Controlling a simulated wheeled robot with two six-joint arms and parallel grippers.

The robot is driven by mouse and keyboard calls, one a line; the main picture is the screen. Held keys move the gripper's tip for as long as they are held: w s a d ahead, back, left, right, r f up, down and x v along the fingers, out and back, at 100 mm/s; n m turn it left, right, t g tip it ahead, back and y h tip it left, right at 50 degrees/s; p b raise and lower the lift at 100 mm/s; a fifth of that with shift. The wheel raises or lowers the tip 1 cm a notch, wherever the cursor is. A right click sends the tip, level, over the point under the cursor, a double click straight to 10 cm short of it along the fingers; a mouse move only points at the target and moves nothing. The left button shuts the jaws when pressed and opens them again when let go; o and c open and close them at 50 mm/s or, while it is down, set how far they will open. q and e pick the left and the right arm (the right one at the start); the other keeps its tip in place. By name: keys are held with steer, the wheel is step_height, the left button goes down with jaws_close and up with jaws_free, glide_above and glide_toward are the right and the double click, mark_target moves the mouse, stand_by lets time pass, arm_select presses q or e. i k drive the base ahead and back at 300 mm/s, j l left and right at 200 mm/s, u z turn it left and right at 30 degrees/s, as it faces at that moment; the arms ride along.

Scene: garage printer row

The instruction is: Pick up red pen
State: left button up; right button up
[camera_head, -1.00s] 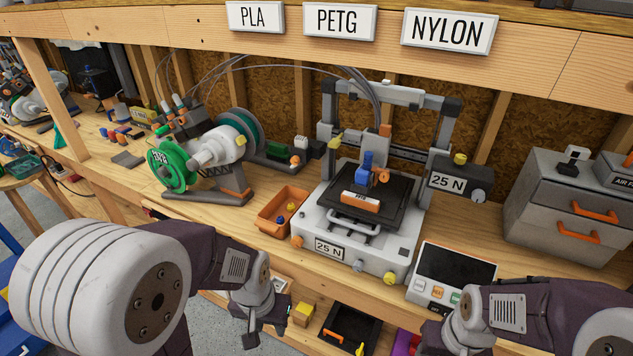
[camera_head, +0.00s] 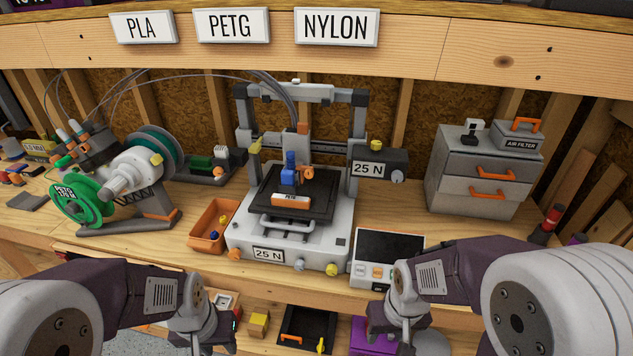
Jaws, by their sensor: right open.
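I cannot make out a clear red pen. A dark upright thing with a red top (camera_head: 549,222) stands on the bench at the far right, too small to name surely. My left gripper (camera_head: 208,342) is low at the front, below the bench edge, its fingers dark and partly cut off. Whether it is open or shut is unclear. My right gripper (camera_head: 407,338) is low in front of the screen panel, apart from the red-topped thing, and is open with nothing seen in it.
A 3D printer (camera_head: 335,235) stands mid-bench, with an orange bin (camera_head: 208,238) and green spool (camera_head: 75,200) left of it. A screen panel (camera_head: 390,246) and grey drawer cabinet (camera_head: 453,187) are right. Bare bench lies in front of the cabinet. Lower trays hold a yellow block (camera_head: 258,324).

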mark_target(558, 210)
steer(key=z, duration=1.85)
